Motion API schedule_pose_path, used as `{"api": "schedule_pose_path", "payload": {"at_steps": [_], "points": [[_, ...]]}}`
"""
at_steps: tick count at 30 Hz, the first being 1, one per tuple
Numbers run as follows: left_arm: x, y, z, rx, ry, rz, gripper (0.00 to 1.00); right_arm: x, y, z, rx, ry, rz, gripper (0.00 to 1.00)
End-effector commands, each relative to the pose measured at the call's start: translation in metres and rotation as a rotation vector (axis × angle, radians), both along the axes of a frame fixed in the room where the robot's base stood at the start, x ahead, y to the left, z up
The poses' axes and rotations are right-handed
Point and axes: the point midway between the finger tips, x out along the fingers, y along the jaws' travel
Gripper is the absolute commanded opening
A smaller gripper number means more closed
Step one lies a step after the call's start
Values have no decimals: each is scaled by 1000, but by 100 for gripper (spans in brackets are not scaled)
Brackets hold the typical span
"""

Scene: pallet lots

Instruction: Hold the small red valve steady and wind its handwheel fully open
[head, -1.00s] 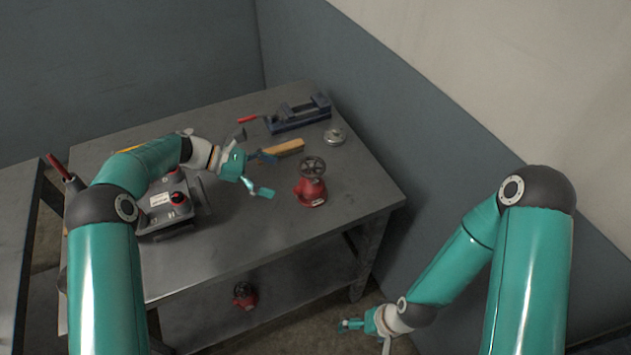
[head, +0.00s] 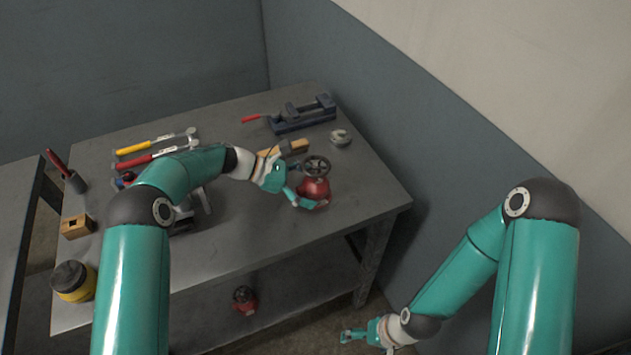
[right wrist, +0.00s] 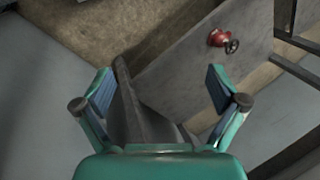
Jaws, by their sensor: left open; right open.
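A small red valve (head: 316,187) with a dark handwheel (head: 317,166) stands upright on the right part of the grey workbench (head: 240,225). My left gripper (head: 297,189) is open at the valve's left side, with its fingers close around the body below the handwheel. Whether they touch it I cannot tell. A second red valve (head: 245,300) with a dark wheel sits on the bench's lower shelf; it also shows in the right wrist view (right wrist: 219,38). My right gripper (head: 362,338) is open and empty, low in front of the bench; its spread fingers show in the right wrist view (right wrist: 160,92).
A blue vise (head: 302,115), a round metal part (head: 340,137) and a wooden-backed brush (head: 294,147) lie behind the valve. The bench's front right is clear.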

Motion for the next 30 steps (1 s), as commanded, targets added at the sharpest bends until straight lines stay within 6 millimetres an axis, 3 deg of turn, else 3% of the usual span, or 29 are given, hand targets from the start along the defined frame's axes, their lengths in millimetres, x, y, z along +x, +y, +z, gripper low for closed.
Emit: {"api": "schedule_pose_path", "payload": {"at_steps": [6, 15, 21, 26, 30], "points": [[0, 0, 0, 0, 0, 0, 100, 0, 0, 0, 0, 0, 0, 96], [0, 0, 0, 0, 0, 0, 51, 0, 0, 0, 0, 0, 0, 96], [0, 0, 0, 0, 0, -1, 51, 4, 0, 2, 0, -20, 13, 96], [0, 0, 0, 0, 1, -2, 51, 36, 4, 14, 7, -178, 124, 96], [0, -1, 0, 0, 1, -2, 51, 87, 20, 48, 18, -473, 328, 96]]}}
